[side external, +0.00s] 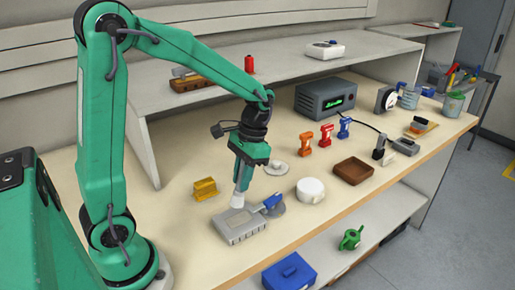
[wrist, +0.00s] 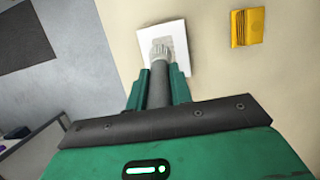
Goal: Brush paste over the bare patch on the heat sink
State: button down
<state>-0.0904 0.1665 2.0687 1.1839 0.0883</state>
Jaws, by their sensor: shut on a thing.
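The grey heat sink (side external: 240,228) lies on the table near its front edge. In the wrist view it shows as a pale square (wrist: 178,42). My gripper (side external: 242,178) is shut on a brush with a grey handle (wrist: 160,84) and a pale head (side external: 238,201). The brush points down at the far end of the heat sink. I cannot tell whether the bristles touch it. My gripper (wrist: 158,88) hides the lower part of the wrist view.
A blue piece (side external: 271,201) and a grey disc sit at the heat sink's right end. A yellow block (side external: 205,188) (wrist: 247,27) is behind it to the left. A white round container (side external: 310,191) and a brown tray (side external: 353,170) stand to the right. A shelf is behind.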

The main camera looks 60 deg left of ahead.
aim_at(237, 193)
jog(key=shift+s+a+f, duration=0.1)
jog(key=shift+s+f, duration=0.05)
jog(key=shift+s, duration=0.2)
jog(key=shift+f, duration=0.1)
jog(key=shift+f, duration=2.1)
jog(key=shift+f, duration=0.55)
dwell(3.4)
jog(key=shift+w, duration=0.1)
jog(key=shift+w, duration=0.5)
jog(key=shift+s+r, duration=0.1)
jog(key=shift+s, duration=0.05)
jog(key=shift+s, duration=1.05)
